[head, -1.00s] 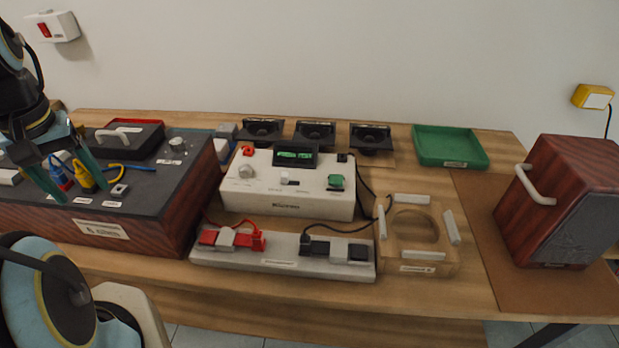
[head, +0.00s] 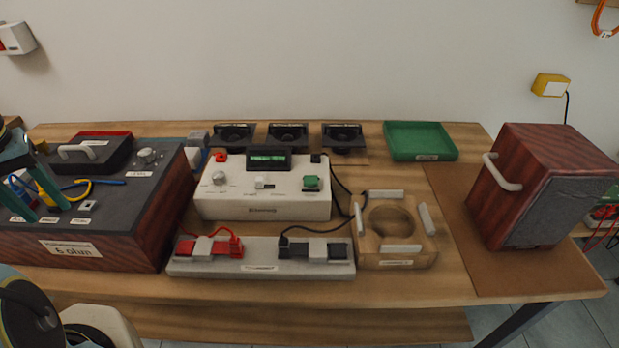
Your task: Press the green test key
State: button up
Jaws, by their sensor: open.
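The green test key (head: 311,182) is a small green square button on the right part of the top of a white tester box (head: 263,206). The tester also has a lit green display (head: 268,158), a grey knob (head: 219,178) and a small white switch. My gripper (head: 38,202) is at the left edge, over the dark top of a wooden amplifier box (head: 120,210). Its teal fingers are apart, partly cut off by the frame. It is well to the left of the key and apart from it.
A grey clip bar (head: 262,268) with red and black clips lies in front of the tester. A wooden ring fixture (head: 436,250) is to its right. Behind are black speaker parts (head: 287,138) and a green tray (head: 420,153). A wooden speaker cabinet (head: 520,195) stands at right.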

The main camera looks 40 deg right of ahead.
grip_shut()
dwell(1.4)
